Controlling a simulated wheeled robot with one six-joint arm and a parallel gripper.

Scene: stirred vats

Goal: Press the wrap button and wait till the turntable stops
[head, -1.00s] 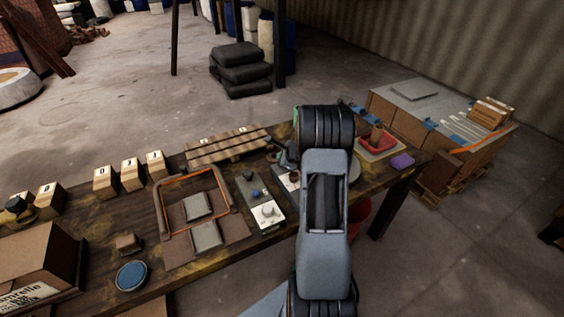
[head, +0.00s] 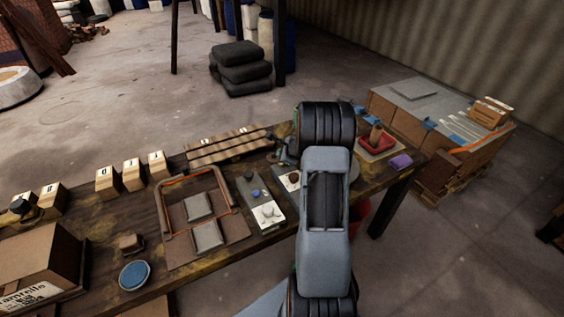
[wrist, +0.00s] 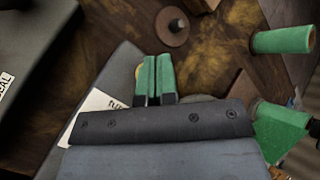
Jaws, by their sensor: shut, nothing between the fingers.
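My gripper (wrist: 156,64) is shut and empty, its two green fingers side by side in the wrist view. They are over a grey control panel (wrist: 118,68) with a white label (wrist: 92,112) that I cannot read. A sliver of yellow (wrist: 138,72) shows at the left finger; it may be the rim of the wrap button, whose cap is hidden. I cannot tell whether the fingers touch it. In the head view this panel (head: 288,181) is partly hidden by my arm. A grey round edge (head: 353,170) right of my arm may be the turntable, mostly hidden.
A second panel (head: 258,196) with a blue button stands left, beside an orange-edged frame (head: 165,222). A red tray (head: 378,143) and a purple block (head: 401,161) lie right. A brown disc with a post (wrist: 172,27) and a green cylinder (wrist: 283,40) are beyond the fingers.

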